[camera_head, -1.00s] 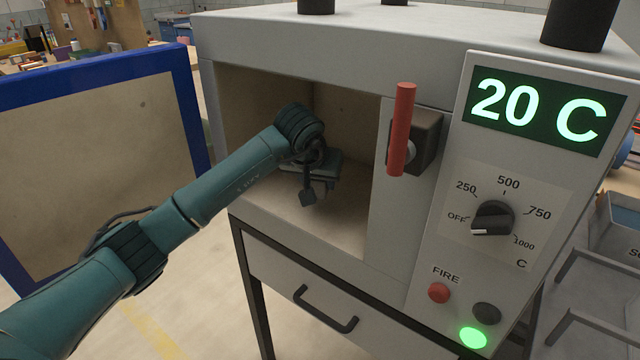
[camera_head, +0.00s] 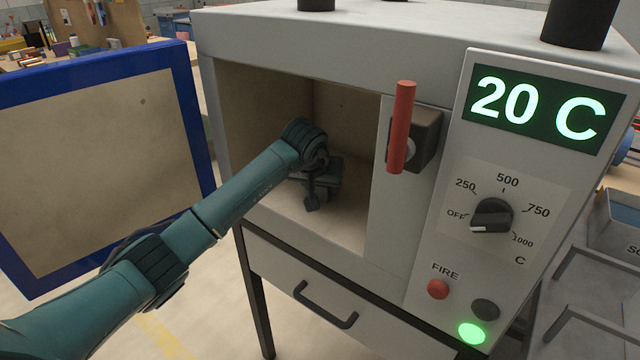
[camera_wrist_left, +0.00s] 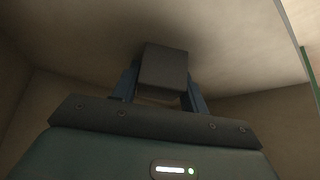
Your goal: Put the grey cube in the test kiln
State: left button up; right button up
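The test kiln (camera_head: 345,40) stands in front of me with its chamber open. Its blue-framed door (camera_head: 95,170) is swung out to the left. My left arm reaches through the opening, and my left gripper (camera_head: 316,192) is inside the chamber, low over its floor. In the left wrist view the grey cube (camera_wrist_left: 163,68) sits between the two fingers of this gripper, which appear shut on it. In the head view the cube is hidden by the wrist and gripper. I cannot tell whether the cube touches the chamber floor. My right gripper is not in view.
The red latch handle (camera_head: 402,128) stands upright at the right edge of the opening. The control panel shows 20 C, with a dial (camera_head: 491,215) and a lit green lamp (camera_head: 472,333). The chamber floor (camera_head: 340,222) right of the gripper is bare.

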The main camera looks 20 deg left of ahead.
pick_arm(q)
jog(key=o, duration=0.3)
jog(key=shift+o, duration=0.2)
jog(key=shift+r, duration=0.2)
jog(key=v, duration=1.2)
jog(key=shift+f, duration=0.1)
